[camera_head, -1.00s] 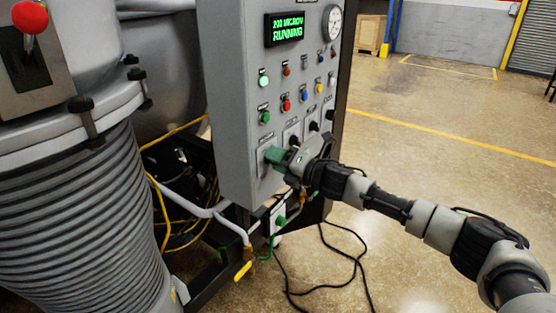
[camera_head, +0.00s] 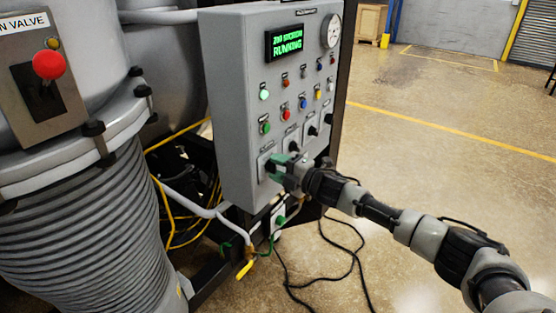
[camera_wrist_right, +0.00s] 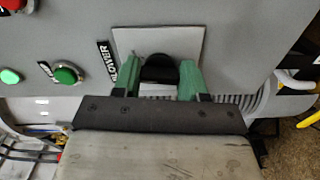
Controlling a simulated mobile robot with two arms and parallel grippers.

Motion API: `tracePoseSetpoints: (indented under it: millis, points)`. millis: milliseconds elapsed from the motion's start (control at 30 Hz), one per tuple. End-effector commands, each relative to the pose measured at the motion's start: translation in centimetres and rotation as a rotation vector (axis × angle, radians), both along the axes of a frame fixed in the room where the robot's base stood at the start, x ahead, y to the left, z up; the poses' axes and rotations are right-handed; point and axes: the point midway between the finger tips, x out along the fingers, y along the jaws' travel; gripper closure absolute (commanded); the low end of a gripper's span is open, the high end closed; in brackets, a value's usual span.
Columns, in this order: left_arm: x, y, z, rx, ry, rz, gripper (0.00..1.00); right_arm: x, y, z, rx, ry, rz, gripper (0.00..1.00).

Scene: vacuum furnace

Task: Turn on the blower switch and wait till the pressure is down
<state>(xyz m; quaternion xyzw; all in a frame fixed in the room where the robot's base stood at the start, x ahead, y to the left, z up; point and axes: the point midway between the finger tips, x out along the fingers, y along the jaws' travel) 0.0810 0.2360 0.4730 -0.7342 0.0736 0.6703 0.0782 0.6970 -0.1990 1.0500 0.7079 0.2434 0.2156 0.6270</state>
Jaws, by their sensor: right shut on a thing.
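The blower switch (camera_wrist_right: 158,70) is a black rotary knob on a light square plate, with a BLOWER label beside it in the right wrist view. My right gripper (camera_head: 274,164) is at the lower left of the grey control panel (camera_head: 235,130). Its green fingers (camera_wrist_right: 160,82) sit on both sides of the knob and are shut on it. The display (camera_head: 289,42) shows green text, with "RUNNING" on its lower line; the micron number is too blurred to read surely. A round gauge (camera_head: 331,30) is at the panel's top right. My left gripper is not in view.
Several coloured buttons and lamps, including a green button (camera_head: 265,128), sit above the switches. A ribbed grey column (camera_head: 85,230) and a red-knobbed valve box (camera_head: 48,66) stand at left. Black cables (camera_head: 350,262) lie on the floor. Open floor (camera_head: 450,180) lies to the right.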

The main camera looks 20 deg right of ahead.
Motion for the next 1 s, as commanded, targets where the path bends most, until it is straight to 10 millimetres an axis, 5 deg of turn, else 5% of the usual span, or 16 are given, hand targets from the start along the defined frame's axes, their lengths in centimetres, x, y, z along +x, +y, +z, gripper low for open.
tracePoseSetpoints:
  millis: [400,1000]
  points:
    - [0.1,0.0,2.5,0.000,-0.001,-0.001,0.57,0.0,0.1,0.0,0.239,0.189,0.000,0.81]
    - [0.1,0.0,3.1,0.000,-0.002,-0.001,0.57,-0.1,0.0,-0.3,0.331,0.260,0.000,0.81]
